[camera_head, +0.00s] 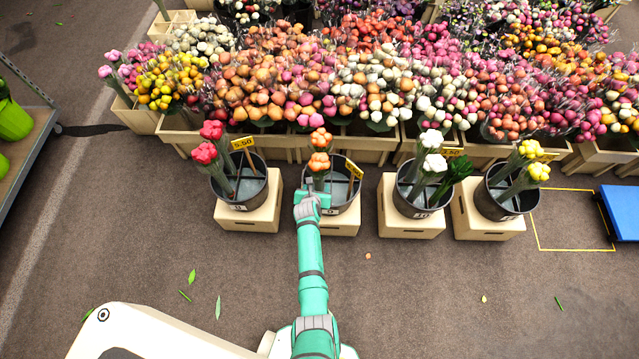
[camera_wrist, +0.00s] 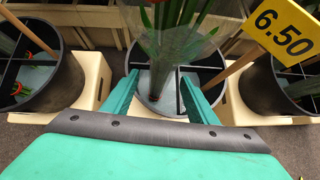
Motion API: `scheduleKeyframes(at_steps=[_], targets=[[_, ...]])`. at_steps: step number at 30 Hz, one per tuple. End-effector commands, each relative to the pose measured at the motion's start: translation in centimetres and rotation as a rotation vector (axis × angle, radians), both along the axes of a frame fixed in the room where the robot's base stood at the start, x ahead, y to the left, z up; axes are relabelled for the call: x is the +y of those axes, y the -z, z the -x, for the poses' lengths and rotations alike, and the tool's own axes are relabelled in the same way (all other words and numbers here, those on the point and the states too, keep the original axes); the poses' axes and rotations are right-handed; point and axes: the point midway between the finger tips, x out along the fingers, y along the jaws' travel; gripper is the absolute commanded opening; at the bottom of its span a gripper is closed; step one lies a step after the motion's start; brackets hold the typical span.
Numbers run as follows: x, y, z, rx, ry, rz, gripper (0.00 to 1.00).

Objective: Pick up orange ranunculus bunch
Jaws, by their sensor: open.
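Orange ranunculus bunches (camera_head: 319,150) stand in a dark divided bucket (camera_head: 347,196) on a wooden crate, second from the left. Two orange heads show in the head view, one behind the other. In the wrist view, green stems in a clear wrap (camera_wrist: 163,55) rise from the bucket (camera_wrist: 150,103); the flower heads are out of frame. My gripper (camera_head: 316,190) reaches to the front of this bucket. In the wrist view my gripper (camera_wrist: 157,85) has its two green fingers apart, with the wrapped stems ahead and between them. Contact cannot be told.
A yellow price sign (camera_wrist: 284,32) reading 6.50 stands on a stick right of the stems. Buckets with red (camera_head: 207,142), white (camera_head: 433,150) and yellow (camera_head: 533,160) flowers stand alongside. Packed flower crates (camera_head: 360,150) are behind. Floor in front is mostly clear.

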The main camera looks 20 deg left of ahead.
Motion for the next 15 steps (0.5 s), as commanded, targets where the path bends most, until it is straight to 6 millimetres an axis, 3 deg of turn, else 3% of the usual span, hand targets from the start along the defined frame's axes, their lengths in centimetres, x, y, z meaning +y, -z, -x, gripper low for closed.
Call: scheduleKeyframes(at_steps=[15], targets=[[0.2,2.2,-2.5,0.001,-0.001,0.001,0.53]])
